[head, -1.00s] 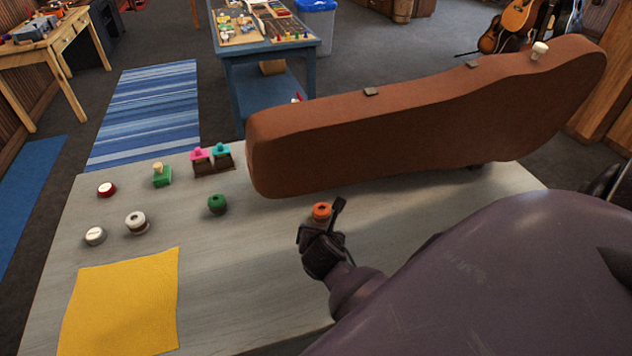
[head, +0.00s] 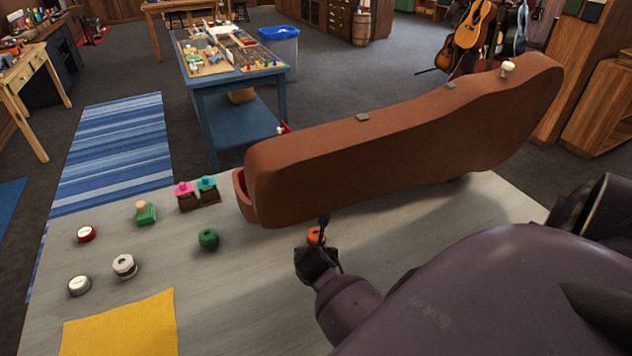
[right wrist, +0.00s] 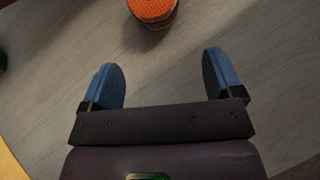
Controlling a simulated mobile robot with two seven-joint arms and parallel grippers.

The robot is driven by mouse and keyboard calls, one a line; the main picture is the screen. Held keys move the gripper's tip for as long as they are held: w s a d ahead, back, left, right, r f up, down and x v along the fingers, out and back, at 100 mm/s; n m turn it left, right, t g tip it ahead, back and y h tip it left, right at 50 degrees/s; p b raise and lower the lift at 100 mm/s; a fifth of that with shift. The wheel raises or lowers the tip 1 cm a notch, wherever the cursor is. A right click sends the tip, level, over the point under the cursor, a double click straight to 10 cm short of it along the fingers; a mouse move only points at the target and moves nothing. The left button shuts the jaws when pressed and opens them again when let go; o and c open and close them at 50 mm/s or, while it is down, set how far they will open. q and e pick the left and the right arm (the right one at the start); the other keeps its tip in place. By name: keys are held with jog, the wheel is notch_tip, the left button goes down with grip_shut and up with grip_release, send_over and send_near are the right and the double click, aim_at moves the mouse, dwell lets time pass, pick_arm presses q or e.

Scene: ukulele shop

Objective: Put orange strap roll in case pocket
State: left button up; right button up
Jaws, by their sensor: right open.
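The orange strap roll (head: 314,235) sits on the grey table close to the near side of the case, partly hidden by my right gripper. It also shows at the top of the right wrist view (right wrist: 153,10), cut off by the edge. My right gripper (head: 318,246) is open; in the right wrist view its blue-padded fingers (right wrist: 160,62) are apart and empty, with the roll just beyond the tips. The brown instrument case (head: 390,155) stands across the table's far side, with a lower rim (head: 243,200) showing at its left end. Its inside and pocket are hidden. My left gripper is out of view.
On the table's left are a green roll (head: 208,238), a white roll (head: 124,266), a silver tin (head: 79,285), a red tin (head: 86,233), a green stamp-like item (head: 145,212), pink and cyan-topped items and a yellow cloth (head: 122,325). The table's middle is clear.

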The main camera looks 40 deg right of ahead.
aim_at(316, 234)
jog(key=shift+w+d, duration=1.4)
jog(key=w+d, duration=0.1)
jog(key=w+d+f, duration=0.1)
jog(key=w, duration=0.1)
jog(key=shift+d+f, duration=0.15)
jog(key=shift+d, duration=0.15)
jog(key=shift+w+d+f, duration=0.2)
jog(key=shift+d+f, duration=0.1)
jog(key=shift+f, duration=0.1)
jog(key=c, duration=1.1)
jog(key=shift+c, duration=0.2)
